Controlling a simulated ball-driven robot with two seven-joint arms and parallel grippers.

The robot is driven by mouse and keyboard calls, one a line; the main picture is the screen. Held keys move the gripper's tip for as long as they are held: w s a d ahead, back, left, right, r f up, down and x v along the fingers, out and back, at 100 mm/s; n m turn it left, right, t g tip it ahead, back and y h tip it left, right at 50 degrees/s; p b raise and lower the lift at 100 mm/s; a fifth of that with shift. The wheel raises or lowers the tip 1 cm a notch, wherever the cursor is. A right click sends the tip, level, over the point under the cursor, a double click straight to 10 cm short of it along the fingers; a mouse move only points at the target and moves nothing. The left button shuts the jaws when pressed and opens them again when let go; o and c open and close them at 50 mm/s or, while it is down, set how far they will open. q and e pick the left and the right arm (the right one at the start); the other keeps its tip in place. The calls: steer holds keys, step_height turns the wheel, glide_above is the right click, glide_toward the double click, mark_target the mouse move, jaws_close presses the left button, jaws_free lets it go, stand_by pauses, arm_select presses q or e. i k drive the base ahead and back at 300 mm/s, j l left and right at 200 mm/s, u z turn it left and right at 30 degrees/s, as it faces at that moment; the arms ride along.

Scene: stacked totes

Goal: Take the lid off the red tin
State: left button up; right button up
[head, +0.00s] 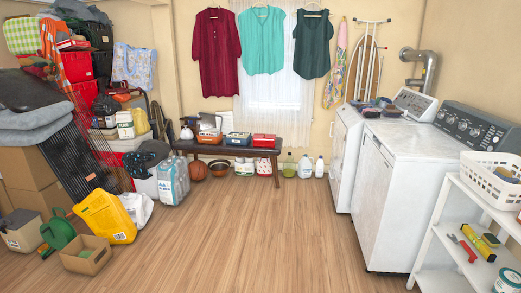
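A small red box-shaped thing (264,140), which looks like the red tin, sits at the right end of a dark bench (225,151) against the back wall. It is far off and small. I cannot make out where its lid meets its body. Neither of my grippers shows in the head view.
Wide wooden floor (240,240) lies clear up to the bench. A yellow bag (106,217) and an open cardboard box (86,254) stand at left, below piled totes. A washer (410,200) and white shelf (450,235) line the right. Bottles stand right of the bench.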

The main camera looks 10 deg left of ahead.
mark_target(256, 142)
steer(key=i+u, duration=0.2)
steer(key=i, duration=0.4)
steer(key=i+l+u, duration=0.1)
steer(key=i+u, duration=0.15)
steer(key=i, duration=0.4)
steer(key=i+l+u, duration=0.2)
steer(key=i, duration=0.4)
steer(key=i+j+u, duration=0.25)
steer(key=i, duration=0.75)
steer(key=i+u, duration=0.3)
steer(key=i, duration=0.75)
steer(key=i+z, duration=0.35)
steer(key=i, duration=0.2)
steer(key=i+j+z, duration=0.15)
steer(key=i+z, duration=0.15)
steer(key=i, duration=0.2)
